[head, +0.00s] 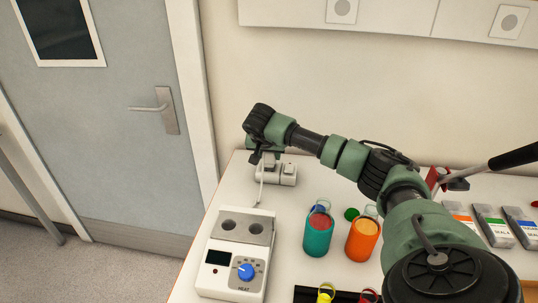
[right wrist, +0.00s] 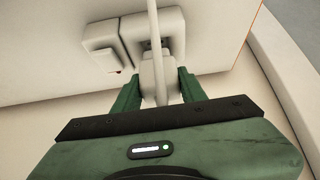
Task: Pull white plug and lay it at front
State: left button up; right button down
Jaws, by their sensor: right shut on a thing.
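My right gripper (head: 263,155) is at the back left of the white table, beside a white socket block (head: 288,174). In the right wrist view its green fingers (right wrist: 160,88) are shut on the white plug (right wrist: 159,74). A white cord runs from the plug across the picture. The socket block (right wrist: 98,42) is right by the plug. I cannot tell whether the plug's pins are still in it. In the head view the gripper mostly hides the plug, and the cord (head: 261,186) hangs down toward the heater. My left gripper is not in view.
The white heater (head: 236,254) with a blue knob stands at the table's front left. A teal cup (head: 318,235) and an orange cup (head: 362,240) stand to its right. Several grey labelled packs (head: 492,222) lie farther right. A wall is behind; some bare table lies around the cups.

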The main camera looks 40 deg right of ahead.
jog(key=shift+r+p, duration=0.75)
jog(key=shift+r, duration=0.4)
